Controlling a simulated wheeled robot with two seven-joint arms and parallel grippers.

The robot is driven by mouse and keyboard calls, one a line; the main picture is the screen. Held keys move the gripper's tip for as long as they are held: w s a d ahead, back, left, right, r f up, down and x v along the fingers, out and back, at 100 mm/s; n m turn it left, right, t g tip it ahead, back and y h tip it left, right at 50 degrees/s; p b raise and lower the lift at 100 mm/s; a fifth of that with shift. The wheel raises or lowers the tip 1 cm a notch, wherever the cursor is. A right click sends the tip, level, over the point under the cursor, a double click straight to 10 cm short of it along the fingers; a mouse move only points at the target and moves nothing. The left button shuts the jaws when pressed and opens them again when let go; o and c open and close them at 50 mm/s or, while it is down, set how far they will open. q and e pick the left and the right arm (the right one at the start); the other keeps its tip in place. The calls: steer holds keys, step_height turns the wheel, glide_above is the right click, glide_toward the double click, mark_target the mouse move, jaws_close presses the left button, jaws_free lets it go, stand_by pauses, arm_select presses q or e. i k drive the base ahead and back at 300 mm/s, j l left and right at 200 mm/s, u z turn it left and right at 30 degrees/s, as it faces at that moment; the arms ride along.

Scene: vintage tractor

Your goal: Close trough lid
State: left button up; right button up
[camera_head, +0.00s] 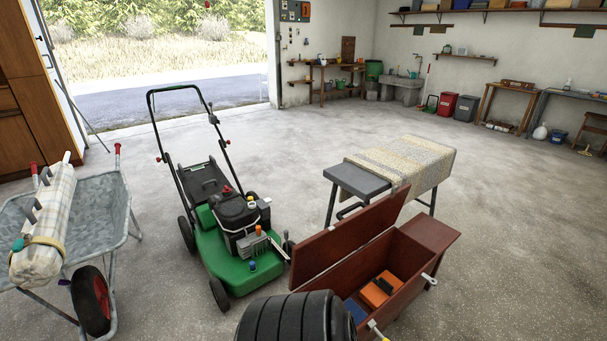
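The trough (418,274) is a long reddish-brown wooden box at the lower right of the head view. Its lid (345,243) stands raised along the left long side, tilted up, so the inside shows. A short flat board (425,232) covers its far end. An orange item (378,294) with a dark part on it lies inside, beside something blue (355,309). A pale metal tool end (430,279) sticks out past the right wall. The near end of the trough is partly hidden. Neither of my grippers shows in this view.
A black ribbed tyre (290,318) stands close at the trough's near left. A green lawn mower (235,245) is left of the lid. A cloth-draped bench (405,160) stands behind. A wheelbarrow (98,215) holding a bundle is at far left. The floor to the right is clear.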

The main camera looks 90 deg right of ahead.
mark_target(312, 257)
steer(key=i+l+z, duration=0.1)
steer(key=z, duration=0.4)
steer(key=i+z, duration=0.3)
steer(key=z, duration=0.15)
steer(key=i+j+z, duration=0.1)
steer(key=z, duration=0.4)
steer(key=i+j+z, duration=0.2)
steer(key=z, duration=0.3)
steer(key=i+z, duration=0.25)
steer(key=z, duration=0.2)
steer(key=i+z, duration=0.25)
steer(key=z, duration=0.2)
steer(key=i+j+z, duration=0.1)
steer(key=i+z, duration=0.15)
steer(key=z, duration=0.2)
steer(key=i+j+z, duration=0.2)
steer(key=z, duration=0.25)
steer(key=i+j+z, duration=0.25)
steer(key=z, duration=0.15)
steer(key=i+j+z, duration=0.1)
steer(key=j+z, duration=0.35)
steer(key=l, duration=0.1)
